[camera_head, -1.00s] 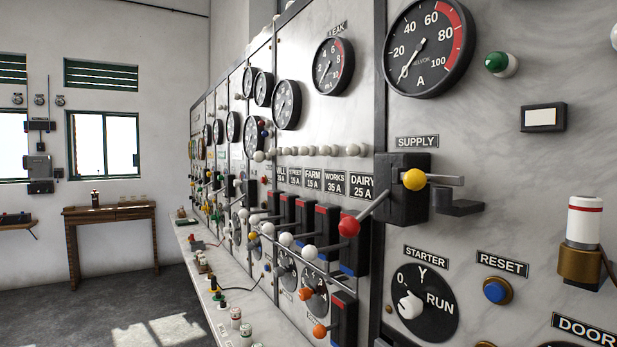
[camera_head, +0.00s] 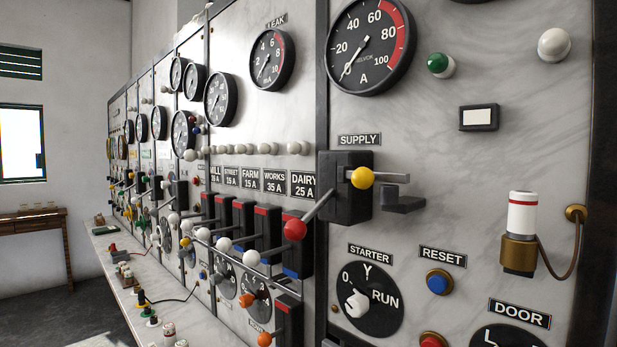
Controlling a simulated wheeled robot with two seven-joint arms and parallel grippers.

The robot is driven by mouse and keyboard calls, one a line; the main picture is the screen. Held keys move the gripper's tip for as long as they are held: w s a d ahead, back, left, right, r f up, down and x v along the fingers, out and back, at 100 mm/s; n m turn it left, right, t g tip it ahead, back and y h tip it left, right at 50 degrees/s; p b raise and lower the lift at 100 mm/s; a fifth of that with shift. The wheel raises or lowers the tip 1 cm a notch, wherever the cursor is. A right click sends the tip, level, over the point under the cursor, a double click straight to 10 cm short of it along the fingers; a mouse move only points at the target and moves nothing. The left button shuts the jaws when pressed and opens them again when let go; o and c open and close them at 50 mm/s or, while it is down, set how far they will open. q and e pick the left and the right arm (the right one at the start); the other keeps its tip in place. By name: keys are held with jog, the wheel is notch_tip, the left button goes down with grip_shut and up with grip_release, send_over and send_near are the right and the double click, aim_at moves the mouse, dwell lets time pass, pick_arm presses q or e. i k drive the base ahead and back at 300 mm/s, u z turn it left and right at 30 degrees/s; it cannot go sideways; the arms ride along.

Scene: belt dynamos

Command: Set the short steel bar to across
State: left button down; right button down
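On the black SUPPLY switch block (camera_head: 345,206) in the head view, a short grey steel bar (camera_head: 392,177) points right from beside a yellow knob (camera_head: 362,178). It looks roughly level, seen at a slant. A dark bracket (camera_head: 402,201) juts out just below it. A longer thin steel rod (camera_head: 319,206) runs from the same block down left to a red knob (camera_head: 294,229). Neither of my grippers is in view, and nothing touches the bar.
Marble panel around the block carries a STARTER dial (camera_head: 367,300), a blue RESET button (camera_head: 438,283) and a white-and-brass plug (camera_head: 521,231) with a cable. Several knobbed levers (camera_head: 224,244) stick out to the left. A marble ledge (camera_head: 128,302) runs below them.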

aim_at(361, 179)
jog(key=k, duration=0.9)
jog(key=z, duration=0.65)
